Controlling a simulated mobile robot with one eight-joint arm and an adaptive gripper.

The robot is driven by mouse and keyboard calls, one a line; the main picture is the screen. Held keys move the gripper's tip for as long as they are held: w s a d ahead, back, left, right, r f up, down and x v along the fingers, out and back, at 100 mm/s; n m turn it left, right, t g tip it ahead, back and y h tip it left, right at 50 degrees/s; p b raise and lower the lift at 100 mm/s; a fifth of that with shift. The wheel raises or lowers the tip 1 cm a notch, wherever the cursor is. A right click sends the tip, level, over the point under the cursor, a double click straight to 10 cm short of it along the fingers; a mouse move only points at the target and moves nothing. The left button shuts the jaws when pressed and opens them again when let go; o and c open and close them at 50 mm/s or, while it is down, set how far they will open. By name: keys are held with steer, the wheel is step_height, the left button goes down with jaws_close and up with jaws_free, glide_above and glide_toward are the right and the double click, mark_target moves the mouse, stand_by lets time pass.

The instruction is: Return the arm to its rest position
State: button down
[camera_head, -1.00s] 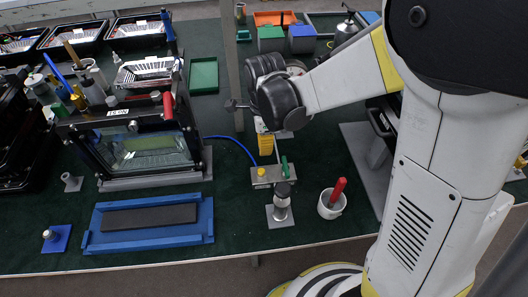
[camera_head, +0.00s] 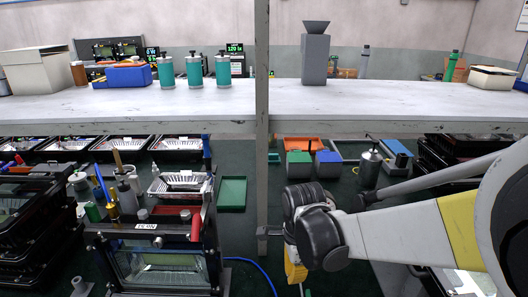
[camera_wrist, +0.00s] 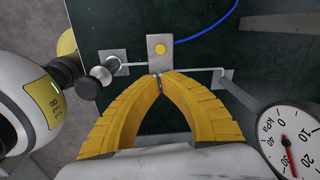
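My gripper shows in the head view (camera_head: 296,275) at the bottom centre, just right of the upright post, hanging down from my arm. Its tips are cut off by the frame edge. In the wrist view its two yellow fingers (camera_wrist: 160,78) meet at the tips with nothing visible held between them. My arm reaches in from the right in the head view.
A white shelf (camera_head: 400,103) spans above the bench, with a post (camera_head: 262,180) close left of my gripper. A framed glass housing (camera_head: 160,268) stands at left. A pressure gauge (camera_wrist: 293,142) and silver knob (camera_wrist: 100,76) flank the fingers in the wrist view.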

steer(key=s+d+r+n+t, duration=0.6)
steer(key=s+d+r+n, duration=0.3)
steer(key=n, duration=0.7)
step_height(320, 180, up, 3)
steer(key=shift+s+d+f+n+t, duration=0.2)
steer(key=shift+s+n+t, duration=0.1)
steer(key=shift+s, duration=0.75)
